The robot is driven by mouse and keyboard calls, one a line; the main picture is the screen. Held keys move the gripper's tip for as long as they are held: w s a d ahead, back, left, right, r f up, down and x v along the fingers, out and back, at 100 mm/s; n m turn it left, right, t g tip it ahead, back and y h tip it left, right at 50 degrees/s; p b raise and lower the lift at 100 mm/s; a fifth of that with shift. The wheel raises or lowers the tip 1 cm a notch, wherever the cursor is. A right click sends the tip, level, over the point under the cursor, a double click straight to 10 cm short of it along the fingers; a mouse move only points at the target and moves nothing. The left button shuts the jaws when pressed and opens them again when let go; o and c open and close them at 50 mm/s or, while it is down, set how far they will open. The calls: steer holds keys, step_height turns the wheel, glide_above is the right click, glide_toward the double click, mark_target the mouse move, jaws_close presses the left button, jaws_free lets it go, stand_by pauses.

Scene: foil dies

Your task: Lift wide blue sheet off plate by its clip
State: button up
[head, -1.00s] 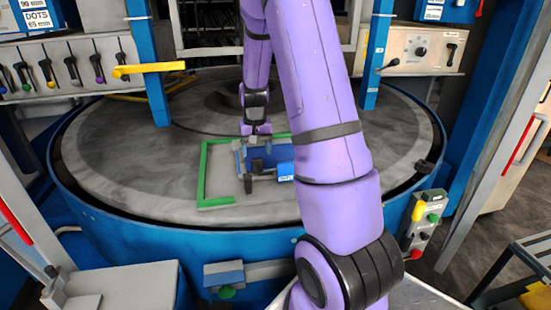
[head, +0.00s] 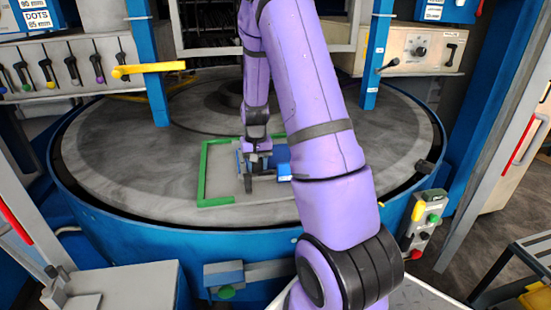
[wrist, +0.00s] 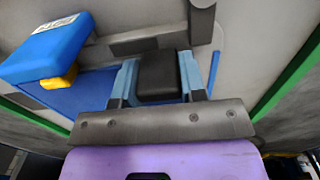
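The wide blue sheet (head: 280,153) lies on a pale grey plate (head: 222,158) with green edge strips. In the wrist view the sheet (wrist: 75,93) shows partly, left of my fingers. A grey bar (wrist: 135,44) lies across it with a black block (wrist: 160,75), which looks like the clip's grip. My gripper (wrist: 160,80) has its two light-blue fingers on either side of this block, very close to it. I cannot tell if they press on it. In the head view my gripper (head: 249,160) is low over the plate and hides part of the clip.
A blue block with a white label (wrist: 45,48) and yellow underside stands beside the clip; it also shows in the head view (head: 284,171). Green strips (head: 203,175) edge the plate. The round grey table (head: 110,150) is bare around it. Blue posts (head: 150,70) stand behind.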

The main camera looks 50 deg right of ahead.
steer(key=c, duration=0.3)
steer(key=shift+r, duration=0.1)
